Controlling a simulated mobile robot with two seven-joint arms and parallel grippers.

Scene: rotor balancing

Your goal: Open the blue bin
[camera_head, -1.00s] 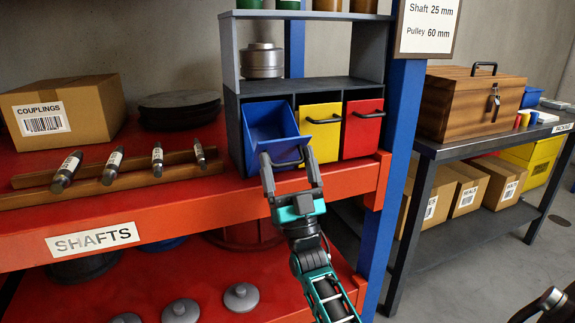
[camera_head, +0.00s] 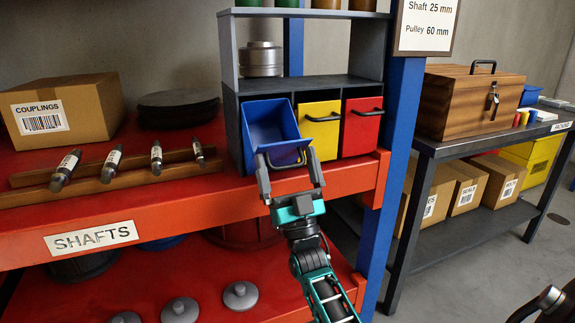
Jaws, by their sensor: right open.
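The blue bin (camera_head: 270,122) sits in the left slot of the grey cabinet, tilted forward with its open top and inside showing. Its dark handle (camera_head: 287,163) is at the lower front. My right gripper (camera_head: 288,165) is open, with one finger on each side of the handle; I cannot tell whether they touch it. The gripper hides part of the bin's lower front. My left gripper is not in view.
A yellow bin (camera_head: 319,135) and a red bin (camera_head: 361,128) sit closed to the right in the grey cabinet (camera_head: 229,55). Wooden shaft racks (camera_head: 130,175) lie to the left on the red shelf (camera_head: 200,220). A blue post (camera_head: 388,170) stands to the right.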

